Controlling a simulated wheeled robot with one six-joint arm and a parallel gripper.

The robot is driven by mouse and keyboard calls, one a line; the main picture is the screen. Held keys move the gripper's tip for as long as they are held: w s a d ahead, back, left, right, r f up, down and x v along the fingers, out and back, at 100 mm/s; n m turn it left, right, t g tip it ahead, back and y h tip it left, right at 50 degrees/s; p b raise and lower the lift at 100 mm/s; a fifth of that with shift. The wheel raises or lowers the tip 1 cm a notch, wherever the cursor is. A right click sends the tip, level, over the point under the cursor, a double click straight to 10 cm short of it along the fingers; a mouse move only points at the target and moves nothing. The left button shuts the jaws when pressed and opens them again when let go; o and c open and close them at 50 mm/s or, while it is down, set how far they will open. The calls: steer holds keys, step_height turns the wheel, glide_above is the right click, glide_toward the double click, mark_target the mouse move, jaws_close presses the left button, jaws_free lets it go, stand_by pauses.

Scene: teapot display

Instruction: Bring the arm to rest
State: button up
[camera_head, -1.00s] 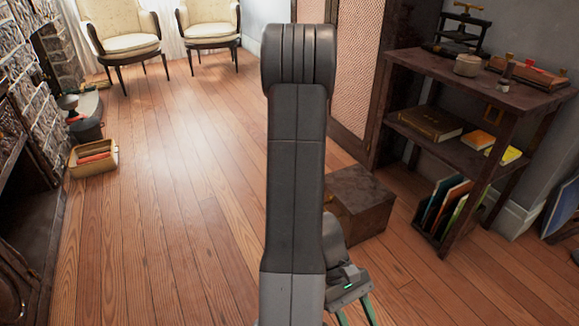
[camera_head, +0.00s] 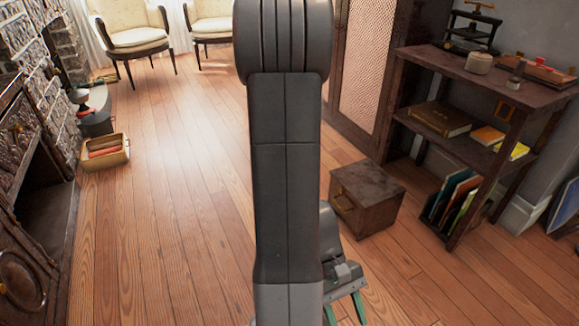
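My arm rises through the middle of the camera_head view as a dark upright link with a ribbed joint at its top. My gripper (camera_head: 345,314) hangs low beside the arm's foot, at the bottom edge of the view. Its two green fingers stand apart, with floor showing between them, and I see nothing held. The fingertips are near or past the picture's edge. Part of the gripper's body is hidden behind the arm link.
A dark wooden box (camera_head: 368,197) stands on the floor just right of my arm. A shelf (camera_head: 470,68) with books and small items stands at right. A basket (camera_head: 105,153) lies by the fireplace at left. Two cream chairs (camera_head: 130,38) stand at the back.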

steer(key=shift+s+f+m+t+b, duration=0.15)
steer(key=shift+s+f+b, duration=0.25)
steer(key=shift+s, duration=0.3)
steer(key=shift+s+f+m+t+b, duration=0.15)
steer(key=shift+s+f+b, duration=0.2)
steer(key=shift+s, duration=0.3)
steer(key=shift+r+y, duration=0.15)
steer(key=shift+y, duration=0.15)
